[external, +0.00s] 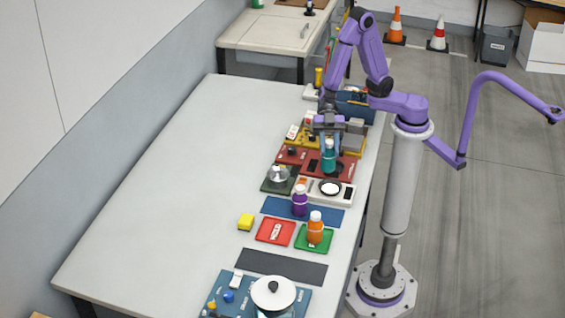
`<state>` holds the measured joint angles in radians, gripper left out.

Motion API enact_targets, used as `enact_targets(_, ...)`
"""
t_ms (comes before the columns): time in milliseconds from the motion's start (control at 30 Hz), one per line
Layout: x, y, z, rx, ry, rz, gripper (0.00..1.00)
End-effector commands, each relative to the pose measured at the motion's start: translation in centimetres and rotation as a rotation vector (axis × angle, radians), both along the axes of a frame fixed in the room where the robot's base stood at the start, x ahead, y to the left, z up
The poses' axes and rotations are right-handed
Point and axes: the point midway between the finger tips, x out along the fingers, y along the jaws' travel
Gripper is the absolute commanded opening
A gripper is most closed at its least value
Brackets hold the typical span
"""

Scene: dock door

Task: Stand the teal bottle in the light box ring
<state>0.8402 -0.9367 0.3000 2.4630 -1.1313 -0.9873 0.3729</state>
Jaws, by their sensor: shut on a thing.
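The teal bottle (328,158) is upright in the external view, and my gripper (328,142) is shut on its upper part. The bottle shows in front of a dark red panel; whether its base touches anything is unclear. The light box (345,195) is a white slab just nearer the camera than the bottle. Its ring (330,187) is a dark circle around a bright, empty centre. My gripper and the bottle appear behind the ring. The fingertips are small and partly merge with the bottle.
A purple bottle (299,202) stands on a blue mat close to the light box. An orange bottle (315,228) stands on a green tray. A silver object (278,174) sits on a dark green plate left of the box. The table's left side is clear.

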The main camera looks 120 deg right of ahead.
Motion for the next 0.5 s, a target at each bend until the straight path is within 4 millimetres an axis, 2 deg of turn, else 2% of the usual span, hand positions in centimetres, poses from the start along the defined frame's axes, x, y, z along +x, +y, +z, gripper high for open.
enact_targets(200,-1.7,-0.4,-0.9,0.000,0.000,0.108,0.00)
enact_targets(333,-2.1,-0.4,-1.6,0.000,0.002,0.128,0.00)
enact_targets(500,-2.1,-0.4,-3.7,0.000,0.004,0.128,0.00)
